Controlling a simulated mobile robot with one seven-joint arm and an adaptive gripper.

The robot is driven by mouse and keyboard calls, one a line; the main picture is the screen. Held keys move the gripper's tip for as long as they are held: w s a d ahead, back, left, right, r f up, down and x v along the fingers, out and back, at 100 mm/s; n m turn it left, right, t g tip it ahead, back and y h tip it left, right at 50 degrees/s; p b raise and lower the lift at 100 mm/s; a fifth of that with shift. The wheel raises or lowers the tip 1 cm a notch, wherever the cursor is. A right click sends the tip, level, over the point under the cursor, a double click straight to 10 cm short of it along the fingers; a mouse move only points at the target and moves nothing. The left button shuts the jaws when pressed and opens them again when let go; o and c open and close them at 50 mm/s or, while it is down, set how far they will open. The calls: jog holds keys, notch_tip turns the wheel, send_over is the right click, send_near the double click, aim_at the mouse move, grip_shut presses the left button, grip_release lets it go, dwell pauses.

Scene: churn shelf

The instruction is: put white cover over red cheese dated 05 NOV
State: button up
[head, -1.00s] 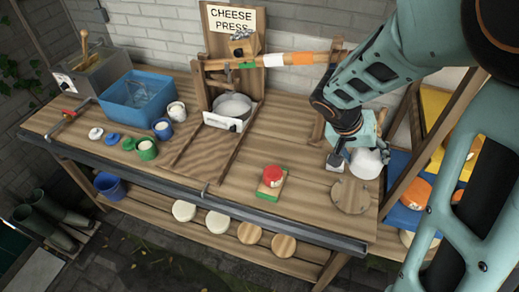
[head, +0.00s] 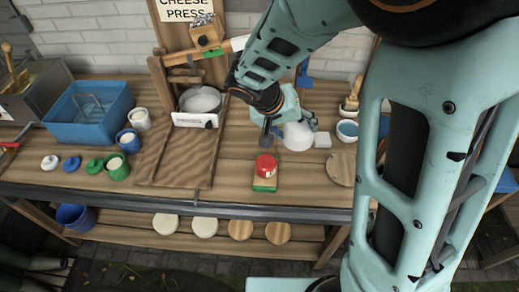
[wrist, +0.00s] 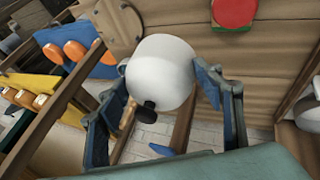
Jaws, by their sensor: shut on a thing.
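My gripper (head: 294,122) is shut on the white cover (head: 298,137), a smooth round dome. In the wrist view the cover (wrist: 160,72) sits between both fingers of my gripper (wrist: 162,75), with its dark knob toward the palm. The red cheese (head: 265,162) is on a small board with a green front edge (head: 264,184), to the left and nearer the front edge than the cover. It also shows at the top of the wrist view (wrist: 235,10). A small pale label shows on the cheese; its date is too small to read.
A round wooden board (head: 341,169) lies right of the cheese. A small white block (head: 322,140) and a blue bowl (head: 347,130) are right of the cover. Bare tabletop (head: 235,150) lies left of the cheese.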

jog(key=n+y+b, duration=0.1)
jog(key=n+b, duration=0.1)
jog(key=b, duration=0.2)
send_over(263, 165)
jog(key=shift+t, duration=0.3)
notch_tip(263, 165, down, 4)
jog(key=shift+s+a+f, duration=0.1)
jog(key=shift+f, duration=0.15)
jog(key=shift+f+b, duration=1.8)
jog(key=shift+f, duration=2)
jog(key=shift+f+b, duration=0.55)
jog(key=shift+b, duration=0.25)
jog(key=o, duration=1.4)
jog(key=shift+o, duration=0.2)
jog(key=shift+r, duration=0.15)
